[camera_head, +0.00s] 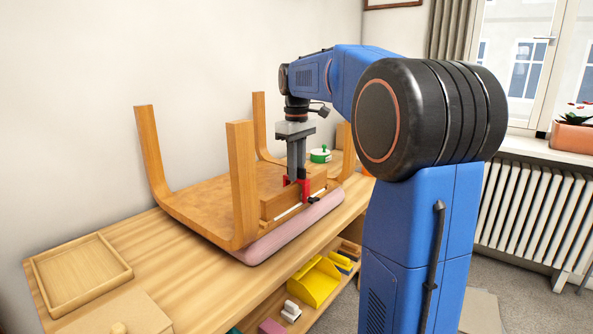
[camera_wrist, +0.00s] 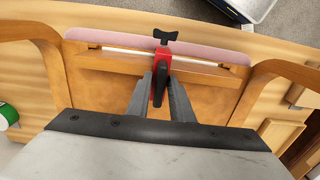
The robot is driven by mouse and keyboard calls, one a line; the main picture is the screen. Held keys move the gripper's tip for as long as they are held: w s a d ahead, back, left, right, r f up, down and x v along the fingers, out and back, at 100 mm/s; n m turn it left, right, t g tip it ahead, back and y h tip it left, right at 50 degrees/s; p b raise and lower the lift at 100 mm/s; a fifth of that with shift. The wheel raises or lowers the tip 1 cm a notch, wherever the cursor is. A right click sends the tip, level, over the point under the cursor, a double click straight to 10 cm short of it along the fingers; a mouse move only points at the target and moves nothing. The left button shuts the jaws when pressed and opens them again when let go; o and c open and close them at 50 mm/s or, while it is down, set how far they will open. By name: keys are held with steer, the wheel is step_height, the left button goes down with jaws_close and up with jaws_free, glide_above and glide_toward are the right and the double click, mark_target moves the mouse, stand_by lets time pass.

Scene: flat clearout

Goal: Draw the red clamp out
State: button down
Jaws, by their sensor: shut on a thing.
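The red clamp (camera_head: 304,187) sits at the front rail of an upturned wooden stool (camera_head: 243,185), over the edge with the pink pad (camera_head: 290,225). In the wrist view the clamp (camera_wrist: 162,62) is upright in the picture, with a black wing handle (camera_wrist: 166,36) at its far end. My gripper (camera_head: 297,178) comes down from above and is shut on the clamp. In the wrist view the two grey fingers of my gripper (camera_wrist: 160,88) stand on either side of its body. The clamp's inner jaw contact is partly hidden by the fingers.
Stool legs (camera_head: 243,180) rise left of and behind my gripper. A wooden tray (camera_head: 82,272) lies at the bench's left. A green-and-white round item (camera_head: 320,155) stands behind. A yellow bin (camera_head: 315,282) sits on the shelf below.

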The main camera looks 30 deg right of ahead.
steer(key=shift+r, duration=0.3)
steer(key=shift+r, duration=1.1)
steer(key=shift+r, duration=0.2)
steer(key=shift+r, duration=0.35)
steer(key=shift+r, duration=0.15)
steer(key=shift+r, duration=1.9)
